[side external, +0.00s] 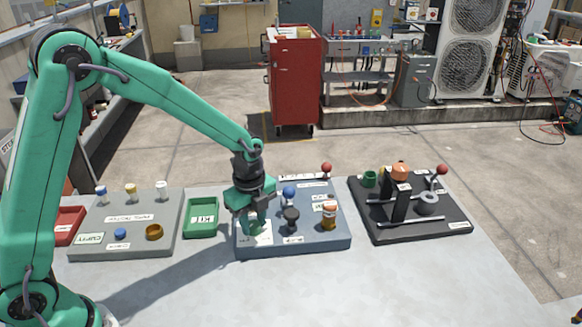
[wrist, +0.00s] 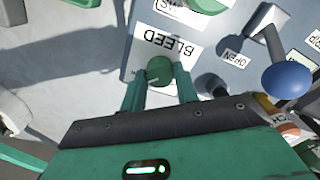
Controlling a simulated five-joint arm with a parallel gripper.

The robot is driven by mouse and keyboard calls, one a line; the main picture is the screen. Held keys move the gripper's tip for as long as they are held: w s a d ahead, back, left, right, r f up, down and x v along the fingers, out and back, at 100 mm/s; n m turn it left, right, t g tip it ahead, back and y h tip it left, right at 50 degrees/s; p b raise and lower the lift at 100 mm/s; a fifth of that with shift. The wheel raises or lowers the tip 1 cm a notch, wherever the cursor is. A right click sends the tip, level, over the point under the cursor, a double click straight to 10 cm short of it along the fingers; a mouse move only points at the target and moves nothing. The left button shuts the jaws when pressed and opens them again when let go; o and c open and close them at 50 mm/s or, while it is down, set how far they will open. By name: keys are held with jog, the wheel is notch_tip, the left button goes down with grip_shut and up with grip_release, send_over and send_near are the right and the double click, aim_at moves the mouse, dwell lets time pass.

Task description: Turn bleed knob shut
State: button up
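The bleed knob (wrist: 160,69) is green and round, and sits by a white BLEED label (wrist: 166,46) in the wrist view. My gripper (wrist: 160,78) has one green finger on each side of the knob. The fingers appear to touch the knob's sides, with no clear gap. In the side view my gripper (side external: 251,226) is low over the left part of the blue-grey panel (side external: 330,243) and mostly hides the knob. The knob's pointer direction cannot be made out.
A blue-topped lever (wrist: 289,80) by an OPEN label stands close to the right in the wrist view. A black knob (side external: 291,214) and an orange-capped part (side external: 329,212) share the panel. A green tray (side external: 201,229) is left; a black board (side external: 400,233) is right.

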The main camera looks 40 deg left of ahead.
jog(key=shift+n, duration=0.3)
jog(key=n, duration=0.8)
jog(key=shift+n, duration=0.3)
jog(key=n, duration=0.4)
jog(key=shift+n, duration=0.3)
jog(key=n, duration=0.4)
dwell(0.3)
jog(key=o, duration=1)
